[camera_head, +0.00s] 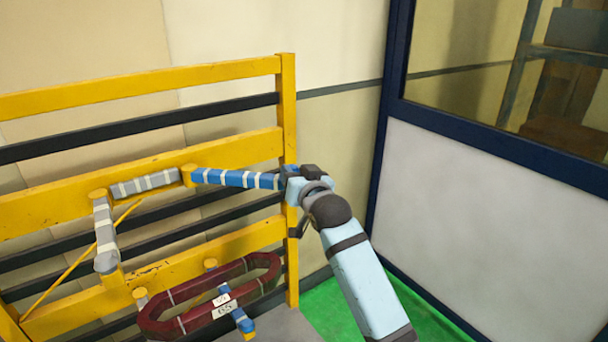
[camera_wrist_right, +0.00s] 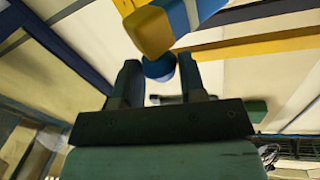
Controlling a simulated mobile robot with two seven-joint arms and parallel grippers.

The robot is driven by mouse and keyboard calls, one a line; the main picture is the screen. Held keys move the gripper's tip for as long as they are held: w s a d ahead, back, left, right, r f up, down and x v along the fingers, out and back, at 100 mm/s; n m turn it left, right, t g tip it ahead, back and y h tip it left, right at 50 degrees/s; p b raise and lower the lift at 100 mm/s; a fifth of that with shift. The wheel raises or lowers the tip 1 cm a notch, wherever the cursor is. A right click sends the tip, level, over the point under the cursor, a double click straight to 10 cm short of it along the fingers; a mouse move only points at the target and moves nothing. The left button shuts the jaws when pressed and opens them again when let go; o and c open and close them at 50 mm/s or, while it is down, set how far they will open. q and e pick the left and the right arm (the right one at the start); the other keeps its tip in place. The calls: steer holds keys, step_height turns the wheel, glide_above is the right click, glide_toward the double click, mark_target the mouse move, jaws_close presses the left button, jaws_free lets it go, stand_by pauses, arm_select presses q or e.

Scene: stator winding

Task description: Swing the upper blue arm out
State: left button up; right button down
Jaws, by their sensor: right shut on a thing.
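The upper blue arm (camera_head: 235,178), banded in white, extends rightward from a yellow pivot (camera_head: 187,173) on the yellow frame. My right gripper (camera_head: 290,177) is at its right end in the head view, and the contact itself is partly hidden. In the right wrist view, the two dark fingers of my right gripper (camera_wrist_right: 159,78) close around a rounded blue part (camera_wrist_right: 160,67) at the arm's end. The banded blue arm (camera_wrist_right: 198,12) and a yellow-orange block (camera_wrist_right: 148,32) show just beyond the fingertips. My left gripper is not in view.
Grey banded arms (camera_head: 145,183) sit left of the pivot. Below, a dark red oval coil (camera_head: 180,328) with white labels (camera_head: 223,305) lies by a lower blue arm (camera_head: 243,322). The yellow frame's post (camera_head: 288,100) stands behind my gripper. A dark-framed partition (camera_head: 480,210) stands right.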

steer(key=shift+s+a, duration=0.1)
steer(key=shift+s, duration=0.1)
stand_by(0.4)
steer(key=c, duration=1)
jaws_free()
steer(key=b+v, duration=0.2)
steer(key=v, duration=1.1)
steer(key=shift+s+b, duration=0.3)
steer(key=shift+s, duration=0.15)
